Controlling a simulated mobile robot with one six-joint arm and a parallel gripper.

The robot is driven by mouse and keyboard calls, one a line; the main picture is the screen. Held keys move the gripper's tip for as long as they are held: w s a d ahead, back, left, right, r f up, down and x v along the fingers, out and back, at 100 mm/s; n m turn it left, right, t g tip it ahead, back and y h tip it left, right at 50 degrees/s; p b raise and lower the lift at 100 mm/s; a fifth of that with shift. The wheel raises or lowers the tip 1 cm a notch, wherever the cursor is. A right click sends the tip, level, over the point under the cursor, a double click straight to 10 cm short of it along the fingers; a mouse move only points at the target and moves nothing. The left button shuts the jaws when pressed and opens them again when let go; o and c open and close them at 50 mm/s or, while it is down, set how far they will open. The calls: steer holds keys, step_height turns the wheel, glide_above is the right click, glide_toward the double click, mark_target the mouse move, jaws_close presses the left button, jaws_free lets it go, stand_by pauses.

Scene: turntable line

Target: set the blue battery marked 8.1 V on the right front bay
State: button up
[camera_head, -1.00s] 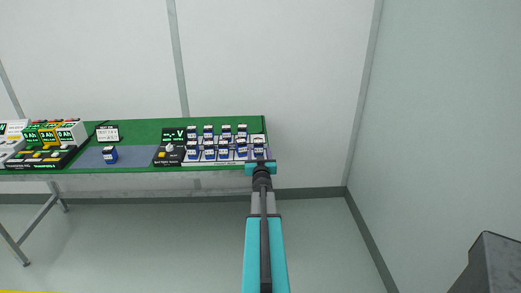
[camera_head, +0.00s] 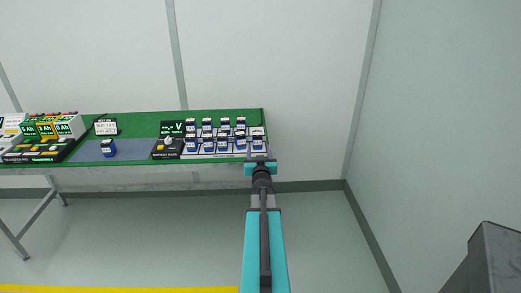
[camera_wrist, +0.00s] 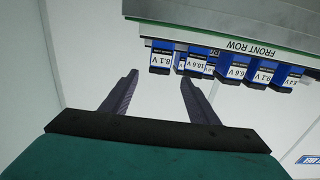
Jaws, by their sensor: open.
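The blue battery marked 8.1 V (camera_wrist: 161,58) is at the left end of a row in the wrist view, just beyond my open fingers. My gripper (camera_wrist: 158,80) is open and empty, with a gap to the battery. In the head view my gripper (camera_head: 262,160) is at the table's front edge, by the right end of the battery rack (camera_head: 222,155). Battery labels there are too small to read. A black charger (camera_head: 35,155) with several bays stands at the far left. Which of its places is the right front bay I cannot tell.
Several other blue batteries (camera_head: 207,125) stand close together in the rack. A dark unit with a display (camera_head: 167,150) is left of them. A lone blue battery (camera_head: 108,147) stands on a grey mat (camera_head: 88,155). A grey box (camera_head: 495,260) is at lower right.

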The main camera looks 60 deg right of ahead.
stand_by(0.5)
